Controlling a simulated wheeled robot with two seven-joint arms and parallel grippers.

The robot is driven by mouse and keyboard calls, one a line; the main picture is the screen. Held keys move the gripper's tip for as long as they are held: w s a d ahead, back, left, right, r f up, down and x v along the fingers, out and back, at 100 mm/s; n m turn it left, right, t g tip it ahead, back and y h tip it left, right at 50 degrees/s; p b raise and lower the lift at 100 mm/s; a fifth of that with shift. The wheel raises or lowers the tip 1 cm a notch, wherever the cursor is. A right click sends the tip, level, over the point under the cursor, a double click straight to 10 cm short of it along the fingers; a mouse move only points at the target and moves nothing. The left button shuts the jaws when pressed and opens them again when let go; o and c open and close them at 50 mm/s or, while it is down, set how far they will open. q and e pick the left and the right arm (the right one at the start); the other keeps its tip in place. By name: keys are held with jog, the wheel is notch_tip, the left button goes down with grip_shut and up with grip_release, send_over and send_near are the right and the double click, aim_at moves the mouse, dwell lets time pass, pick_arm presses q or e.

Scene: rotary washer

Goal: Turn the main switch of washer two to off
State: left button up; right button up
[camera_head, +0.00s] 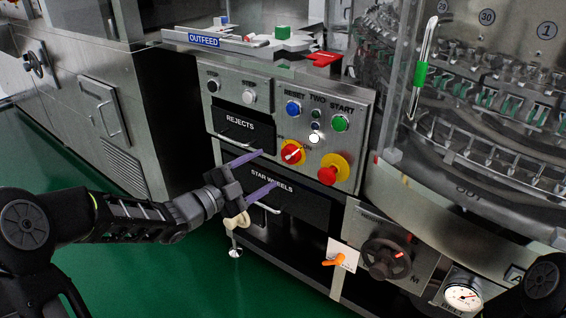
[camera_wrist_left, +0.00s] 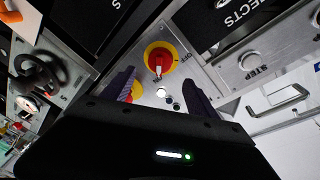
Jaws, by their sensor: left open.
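The main switch (camera_head: 292,153) is a red knob on a yellow round plate on the steel control panel marked TWO. Its white mark points toward the ON side, away from the OFF lettering. In the left wrist view the switch (camera_wrist_left: 160,58) shows ahead, between and beyond the fingertips, with its white mark pointing down in the picture. My left gripper (camera_head: 269,168) is open and empty, with its purple fingers just left of and below the switch. It also shows in the left wrist view (camera_wrist_left: 160,78). No contact with the knob is visible. My right gripper is not in view.
A red emergency stop (camera_head: 329,175) on yellow sits right of the switch. A blue RESET button (camera_head: 293,108) and green START button (camera_head: 340,123) are above. The STAR WHEELS drawer (camera_head: 290,200) has a protruding handle below. A handwheel (camera_head: 387,258) is lower right.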

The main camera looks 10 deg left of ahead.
aim_at(286, 158)
pick_arm(q)
jog(key=b+x, duration=0.1)
jog(key=x, duration=0.5)
jog(key=shift+w+d+f+b, duration=0.1)
jog(key=shift+w+d+b, duration=0.1)
jog(key=shift+w+b, duration=0.2)
jog(key=shift+w+d, duration=0.25)
jog(key=shift+w, duration=0.15)
jog(key=shift+c, duration=0.2)
jog(key=c, duration=1.3)
